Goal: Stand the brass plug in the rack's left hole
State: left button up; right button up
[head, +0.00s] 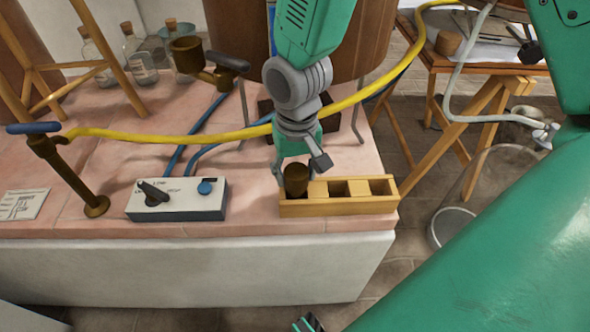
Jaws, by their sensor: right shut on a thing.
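The brass plug (296,181) is a dark brass cup-like piece, upright at the left end of the rack. The rack (350,207) is a yellow wooden block near the bench's front right corner; its middle and right square holes show empty. The plug covers the left hole, and I cannot tell whether its lower end is inside or just above it. My right gripper (293,172) comes down from above and is shut on the plug; its fingers are partly hidden.
A switch box (176,200) stands left of the rack. A brass pipe with a blue handle (75,180) stands at far left. A yellow hose (190,136) crosses behind my right gripper. Glass bottles (140,58) stand at the back. The bench (250,222) ends just right of the rack.

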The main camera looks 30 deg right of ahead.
aim_at(296, 169)
jog(key=shift+f, duration=0.35)
dwell(0.3)
jog(key=shift+f, duration=0.35)
dwell(0.8)
jog(key=shift+f+p, duration=0.15)
jog(key=shift+p, duration=0.3)
dwell(0.5)
jog(key=shift+f, duration=0.2)
dwell(0.8)
jog(key=o, duration=1.3)
jog(key=shift+r+p, duration=3.5)
jog(key=shift+p, duration=0.55)
